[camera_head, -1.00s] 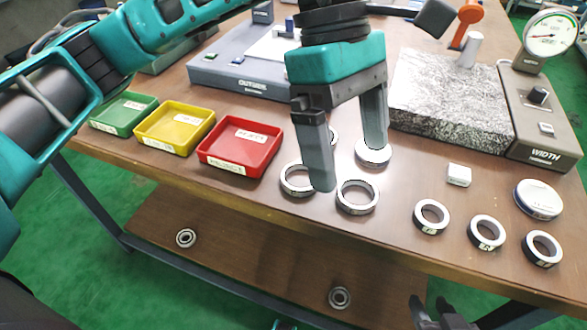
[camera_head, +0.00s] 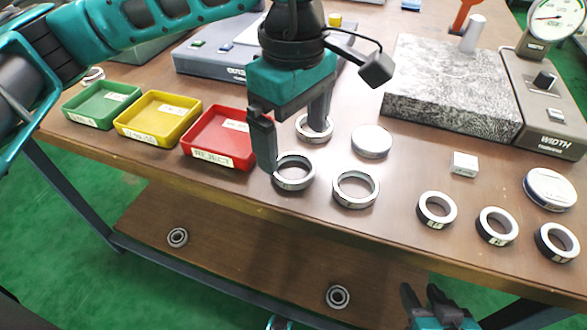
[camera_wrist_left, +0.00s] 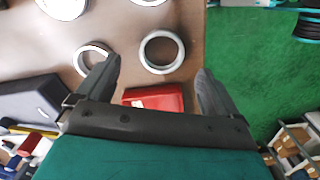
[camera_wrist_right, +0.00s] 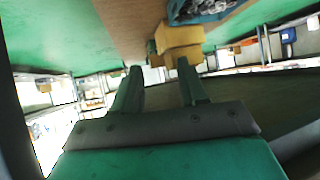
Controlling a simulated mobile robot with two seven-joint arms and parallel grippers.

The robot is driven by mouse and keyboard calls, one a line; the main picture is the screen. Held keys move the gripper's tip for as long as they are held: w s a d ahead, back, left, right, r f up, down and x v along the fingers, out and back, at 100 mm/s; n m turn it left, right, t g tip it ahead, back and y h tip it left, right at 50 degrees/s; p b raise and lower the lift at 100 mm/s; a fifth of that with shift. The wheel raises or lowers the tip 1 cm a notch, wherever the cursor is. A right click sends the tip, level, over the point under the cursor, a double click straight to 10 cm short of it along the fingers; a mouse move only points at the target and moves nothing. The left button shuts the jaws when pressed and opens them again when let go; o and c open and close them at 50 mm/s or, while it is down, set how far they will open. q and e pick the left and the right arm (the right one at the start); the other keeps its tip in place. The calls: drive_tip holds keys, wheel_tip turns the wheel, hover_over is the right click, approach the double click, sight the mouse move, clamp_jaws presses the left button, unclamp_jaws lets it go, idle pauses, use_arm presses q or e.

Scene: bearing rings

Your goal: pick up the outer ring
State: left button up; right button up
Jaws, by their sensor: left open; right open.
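Three larger metal rings lie flat on the brown table: one near the red tray (camera_head: 294,185), one to its right (camera_head: 356,204) and one behind (camera_head: 302,135). My left gripper (camera_head: 291,150) is open above the table, its fingers around the near-tray ring's area. In the left wrist view, that ring (camera_wrist_left: 162,71) appears between and beyond the two open fingers (camera_wrist_left: 158,72), apart from them. The rear ring (camera_wrist_left: 80,62) is beside the other finger. My right gripper (camera_head: 424,300) is open and empty at the table's front edge; its fingers also show in the right wrist view (camera_wrist_right: 160,82).
Green (camera_head: 75,118), yellow (camera_head: 125,133) and red (camera_head: 190,150) trays stand left. Right are a round disc (camera_head: 371,142), several smaller rings (camera_head: 436,223), a white block (camera_head: 464,164), a granite plate (camera_head: 440,95) and a WIDTH gauge (camera_head: 562,146). Two bearings lie on the lower shelf (camera_head: 230,255).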

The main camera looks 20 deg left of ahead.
sight(294, 167)
use_arm(q)
drive_tip(key=f, duration=0.2)
drive_tip(key=f+b, duration=0.1)
drive_tip(key=f, duration=0.1)
drive_tip(key=shift+s+f, duration=0.2)
drive_tip(key=shift+f, duration=0.1)
drive_tip(key=c, duration=1.2)
drive_tip(key=shift+r, duration=0.1)
